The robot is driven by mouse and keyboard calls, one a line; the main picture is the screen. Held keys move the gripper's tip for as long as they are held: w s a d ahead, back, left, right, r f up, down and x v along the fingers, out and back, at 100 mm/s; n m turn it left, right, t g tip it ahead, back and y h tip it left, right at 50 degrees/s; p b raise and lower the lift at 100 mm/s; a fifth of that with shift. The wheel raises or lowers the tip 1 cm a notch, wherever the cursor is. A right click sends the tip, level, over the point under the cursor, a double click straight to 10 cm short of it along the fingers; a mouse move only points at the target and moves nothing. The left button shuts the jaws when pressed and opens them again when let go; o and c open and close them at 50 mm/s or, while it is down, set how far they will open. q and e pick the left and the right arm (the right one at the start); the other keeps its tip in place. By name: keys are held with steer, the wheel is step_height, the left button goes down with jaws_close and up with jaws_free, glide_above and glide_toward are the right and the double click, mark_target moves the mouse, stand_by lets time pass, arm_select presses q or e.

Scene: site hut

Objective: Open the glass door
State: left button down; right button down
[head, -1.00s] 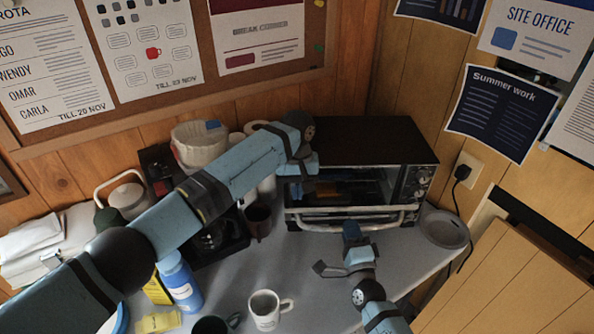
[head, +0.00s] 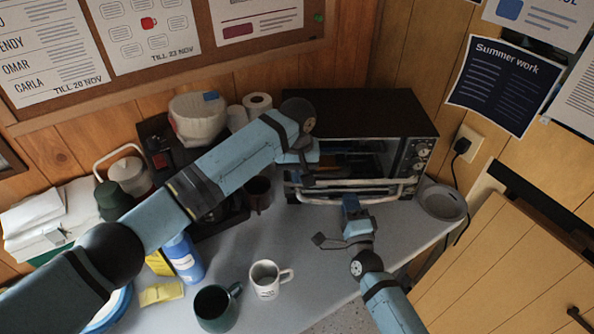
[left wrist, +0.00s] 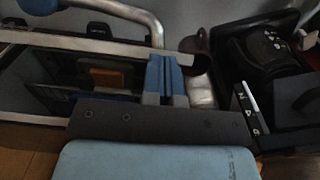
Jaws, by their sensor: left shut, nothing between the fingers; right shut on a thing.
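The toaster oven (head: 362,118) stands at the back of the worktop. Its glass door (head: 336,184) appears tilted partly open, with the dark interior showing above it. A pale bar handle (head: 312,200) runs along the door's front. My right gripper (head: 351,206) is shut on the handle near its middle. My left gripper (head: 303,172) is shut and empty at the left end of the door's upper edge. In the left wrist view its blue fingers (left wrist: 165,72) are together beside the door's metal rail (left wrist: 95,45); I cannot tell if they touch it. The handle (left wrist: 140,17) shows beyond.
A white mug (head: 265,282) and a dark green mug (head: 214,310) stand at the front. A coffee maker (head: 210,200) is left of the oven, under my left arm. A grey round dish (head: 442,202) sits right of it.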

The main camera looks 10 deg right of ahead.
arm_select(q)
steer(key=shift+s+f, duration=0.1)
steer(key=shift+f, duration=0.1)
arm_select(e)
steer(key=shift+w+r, duration=0.1)
arm_select(q)
steer(key=shift+a, duration=0.1)
arm_select(e)
steer(key=c, duration=1.1)
jaws_free()
